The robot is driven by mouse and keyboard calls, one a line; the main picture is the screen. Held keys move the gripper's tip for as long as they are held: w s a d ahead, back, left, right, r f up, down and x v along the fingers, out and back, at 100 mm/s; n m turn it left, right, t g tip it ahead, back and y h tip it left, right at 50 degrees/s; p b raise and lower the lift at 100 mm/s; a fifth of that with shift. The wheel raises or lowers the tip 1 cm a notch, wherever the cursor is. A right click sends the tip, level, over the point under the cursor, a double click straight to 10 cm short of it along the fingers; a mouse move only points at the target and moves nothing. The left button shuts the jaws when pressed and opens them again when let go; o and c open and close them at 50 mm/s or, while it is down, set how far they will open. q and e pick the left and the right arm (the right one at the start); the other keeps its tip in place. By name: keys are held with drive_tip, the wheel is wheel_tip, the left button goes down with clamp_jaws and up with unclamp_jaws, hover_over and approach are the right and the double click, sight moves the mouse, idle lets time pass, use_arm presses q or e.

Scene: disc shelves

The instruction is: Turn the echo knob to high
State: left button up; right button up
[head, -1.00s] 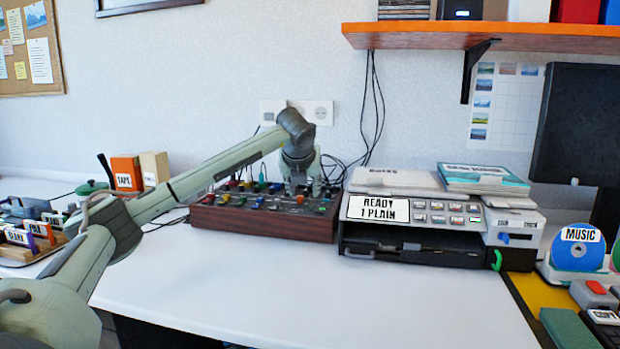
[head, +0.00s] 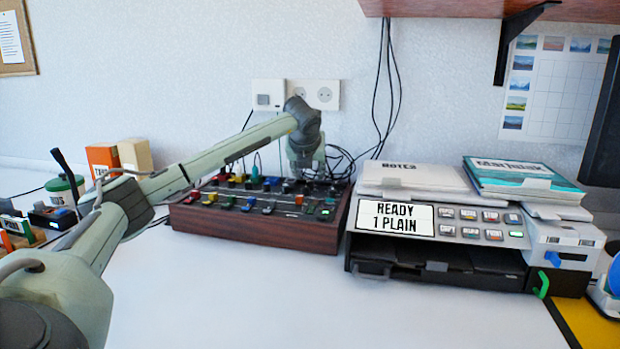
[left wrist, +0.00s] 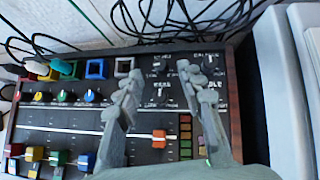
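The dark mixer panel with wooden sides (head: 265,228) stands on the desk; the left wrist view looks down on it (left wrist: 75,120). My left gripper (left wrist: 163,73) is over the panel's upper right part, its two fingers apart with nothing held between them. A dark knob (left wrist: 163,97) with a white pointer shows between the fingers. Another dark knob (left wrist: 209,61) sits by the right finger. White labels are too blurred to tell surely which is the echo knob. In the head view, my left gripper (head: 303,172) is small and mostly hidden against the panel. My right gripper is not in view.
An orange slider knob (left wrist: 159,139) lies below the fingers, with coloured sliders at the panel's left. Black cables (head: 338,160) run behind the panel. A printer (head: 440,225) reading "READY 1 PLAIN" stands close on the right. The desk front (head: 260,300) is clear.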

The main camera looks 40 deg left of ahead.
sight(310, 181)
use_arm(q)
drive_tip(key=shift+x, duration=2.25)
drive_tip(key=shift+c, duration=0.6)
clamp_jaws()
